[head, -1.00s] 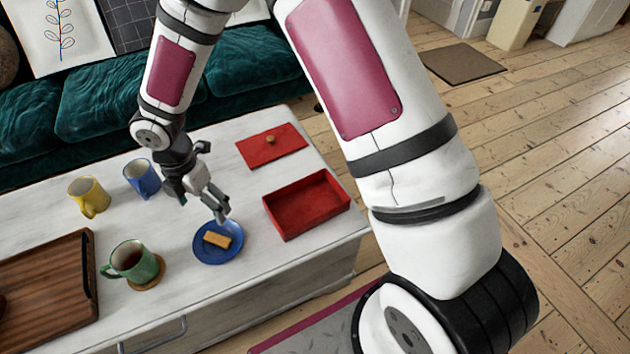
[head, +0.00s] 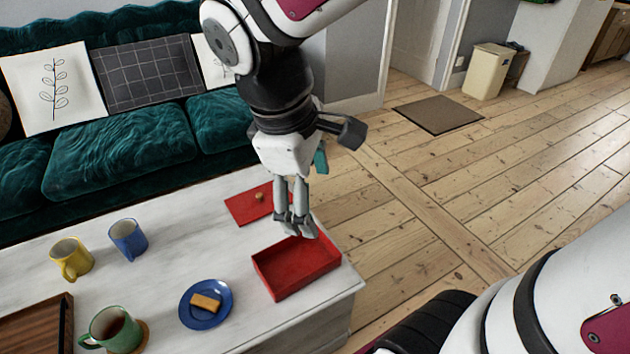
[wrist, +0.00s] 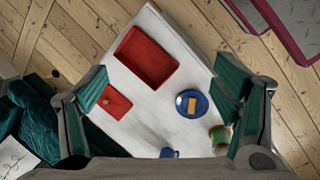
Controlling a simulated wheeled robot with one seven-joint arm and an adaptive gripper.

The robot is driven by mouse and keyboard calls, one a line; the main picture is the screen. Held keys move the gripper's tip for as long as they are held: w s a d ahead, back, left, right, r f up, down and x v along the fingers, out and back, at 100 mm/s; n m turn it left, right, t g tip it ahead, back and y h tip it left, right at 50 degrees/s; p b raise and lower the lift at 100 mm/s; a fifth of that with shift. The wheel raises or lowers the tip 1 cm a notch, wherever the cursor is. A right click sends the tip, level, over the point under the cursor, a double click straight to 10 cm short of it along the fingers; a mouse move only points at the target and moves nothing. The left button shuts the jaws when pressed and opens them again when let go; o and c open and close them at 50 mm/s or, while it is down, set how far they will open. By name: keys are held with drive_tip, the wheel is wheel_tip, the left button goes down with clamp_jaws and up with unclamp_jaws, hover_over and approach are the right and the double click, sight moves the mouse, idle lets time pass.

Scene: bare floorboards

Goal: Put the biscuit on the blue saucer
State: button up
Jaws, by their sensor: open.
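The biscuit (head: 205,301) is a small golden-brown bar. It lies flat on the blue saucer (head: 190,315), inside the rim, on the white table. The wrist view shows the biscuit (wrist: 191,106) on the saucer (wrist: 203,98) too. My gripper (head: 298,230) is open and empty, raised above the table in front of the red box and its lid, to the right of the saucer and apart from it. In the wrist view its two fingers (wrist: 163,98) stand wide apart with nothing between them.
An open, empty red box (head: 295,287) and a red lid with a knob (head: 243,207) are on the table's right part. Yellow (head: 71,262), blue (head: 129,241) and green (head: 112,330) mugs and a wooden tray (head: 40,330) stand left. A teal sofa (head: 120,150) is behind.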

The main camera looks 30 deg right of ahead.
drive_tip(key=s+r+m+y, duration=0.2)
drive_tip(key=s+m, duration=0.6)
drive_tip(key=s, duration=0.6)
drive_tip(key=shift+s+d+m+y, duration=0.25)
drive_tip(key=shift+s+m+y, duration=0.05)
drive_tip(key=shift+y, duration=0.1)
wheel_tip(320, 180, up, 22)
drive_tip(key=t+p, duration=0.3)
drive_tip(key=p, duration=1.7)
drive_tip(key=shift+t, duration=0.4)
